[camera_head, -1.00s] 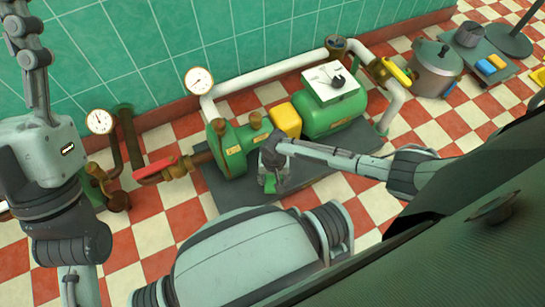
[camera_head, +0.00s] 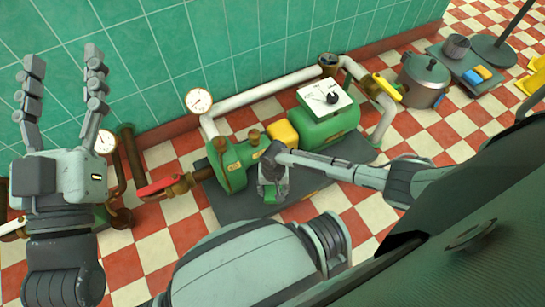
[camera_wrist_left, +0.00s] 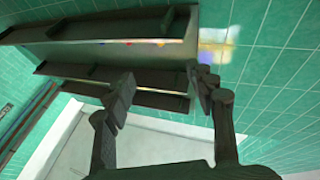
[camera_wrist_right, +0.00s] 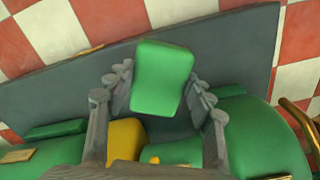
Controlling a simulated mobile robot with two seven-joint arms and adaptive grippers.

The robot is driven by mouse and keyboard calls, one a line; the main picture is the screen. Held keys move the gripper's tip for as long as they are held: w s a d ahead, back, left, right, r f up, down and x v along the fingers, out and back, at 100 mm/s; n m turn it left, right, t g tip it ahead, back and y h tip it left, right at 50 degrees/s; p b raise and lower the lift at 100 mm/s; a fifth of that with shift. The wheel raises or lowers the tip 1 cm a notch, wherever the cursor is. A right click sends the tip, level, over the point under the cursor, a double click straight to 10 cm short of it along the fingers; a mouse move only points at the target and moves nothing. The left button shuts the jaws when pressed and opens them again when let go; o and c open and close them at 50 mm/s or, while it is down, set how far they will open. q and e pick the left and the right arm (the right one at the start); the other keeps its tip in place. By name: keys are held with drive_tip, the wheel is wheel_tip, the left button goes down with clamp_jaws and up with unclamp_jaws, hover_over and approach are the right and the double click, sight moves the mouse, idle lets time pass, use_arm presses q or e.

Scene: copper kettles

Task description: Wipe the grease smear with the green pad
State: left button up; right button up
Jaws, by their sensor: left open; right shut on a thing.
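My right gripper (camera_head: 271,188) is shut on the green pad (camera_wrist_right: 162,78), beside the green pump (camera_head: 230,163) and over the dark grey plinth (camera_head: 305,200). In the head view, only a small part of the pad (camera_head: 270,198) shows at the fingertips. The right wrist view shows the pad between the fingers, with the grey plinth (camera_wrist_right: 60,98) behind it. My left gripper (camera_head: 63,75) is open and empty, with fingers pointing up before the tiled wall at the left. I cannot make out the grease smear in any view.
A yellow block (camera_head: 283,133) and a green motor (camera_head: 328,127) stand on the plinth. White pipes, a gauge (camera_head: 199,101) and a red-handled valve (camera_head: 157,187) are around the pump. A pot (camera_head: 424,78) stands at right. The left wrist view shows shelves (camera_wrist_left: 110,55).

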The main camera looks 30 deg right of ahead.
use_arm(q)
drive_tip(key=shift+w+a+f+g+y+p, duration=0.15)
drive_tip(key=shift+f+g, duration=0.2)
drive_tip(key=shift+f, duration=0.25)
drive_tip(key=shift+w+a+f+g+y+p, duration=0.1)
drive_tip(key=shift+f+g+p, duration=0.1)
drive_tip(key=shift+f+g, duration=0.3)
drive_tip(key=shift+w+a+f+g+y+p, duration=0.15)
drive_tip(key=shift+f+g, duration=0.1)
drive_tip(key=shift+f, duration=0.4)
drive_tip(key=shift+s+d, duration=0.1)
